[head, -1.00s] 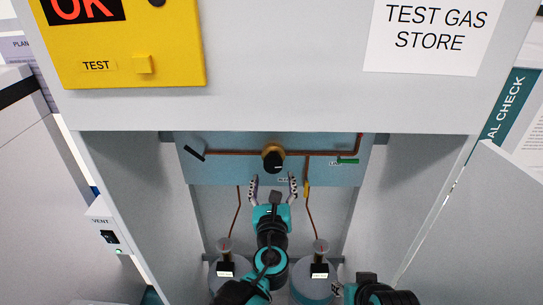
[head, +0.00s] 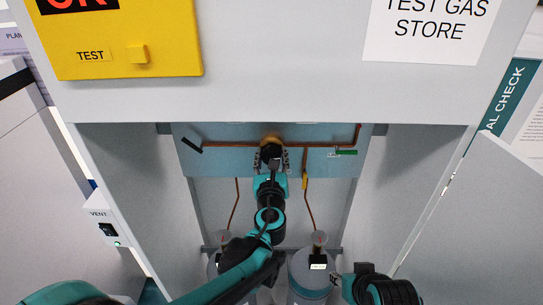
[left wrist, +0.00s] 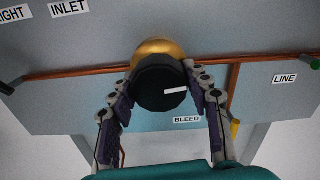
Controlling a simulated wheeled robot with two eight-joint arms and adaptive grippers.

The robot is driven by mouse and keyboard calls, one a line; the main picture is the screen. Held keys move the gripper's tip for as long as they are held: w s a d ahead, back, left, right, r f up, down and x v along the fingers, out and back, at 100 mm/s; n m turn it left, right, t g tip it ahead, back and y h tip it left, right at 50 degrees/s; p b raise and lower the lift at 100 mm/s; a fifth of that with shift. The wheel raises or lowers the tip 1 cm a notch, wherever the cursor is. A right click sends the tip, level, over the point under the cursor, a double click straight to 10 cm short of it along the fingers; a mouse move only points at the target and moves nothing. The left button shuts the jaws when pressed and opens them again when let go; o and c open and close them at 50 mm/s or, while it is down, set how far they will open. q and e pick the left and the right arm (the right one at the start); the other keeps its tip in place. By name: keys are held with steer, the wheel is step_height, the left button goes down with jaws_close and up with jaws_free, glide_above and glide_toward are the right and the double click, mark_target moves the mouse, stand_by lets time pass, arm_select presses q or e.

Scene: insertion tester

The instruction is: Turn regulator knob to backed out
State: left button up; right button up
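The regulator knob is a black round knob (left wrist: 160,88) with a white mark, in front of a brass body (left wrist: 155,48) on the blue-grey panel. In the head view the knob (head: 270,152) sits at the middle of the copper pipe, partly hidden by my gripper. My left gripper (head: 271,160) reaches up to it. In the left wrist view its two fingers (left wrist: 159,92) lie along the left and right sides of the knob, closed in against it. My right gripper (head: 337,286) is low in the head view, apart from the panel; its fingers are not clear.
A copper pipe (head: 325,146) runs along the panel, with a black lever (head: 191,146) at left and a green lever (head: 346,152) at right. Gas cylinders (head: 309,278) stand below. Cabinet side walls (head: 128,180) and an open door (head: 480,205) flank the opening.

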arm_select(q)
steer(key=shift+c, duration=1.3)
steer(key=shift+n, duration=0.3)
steer(key=shift+n+b, duration=0.45)
steer(key=shift+n, duration=0.75)
steer(key=n, duration=0.4)
steer(key=shift+d+n+b, duration=0.15)
steer(key=shift+n+b, duration=0.15)
steer(key=shift+b, duration=0.1)
steer(key=n, duration=0.4)
steer(key=shift+r+b, duration=0.1)
steer(key=shift+b, duration=0.2)
steer(key=shift+r+n, duration=0.1)
steer(key=shift+n, duration=2.4)
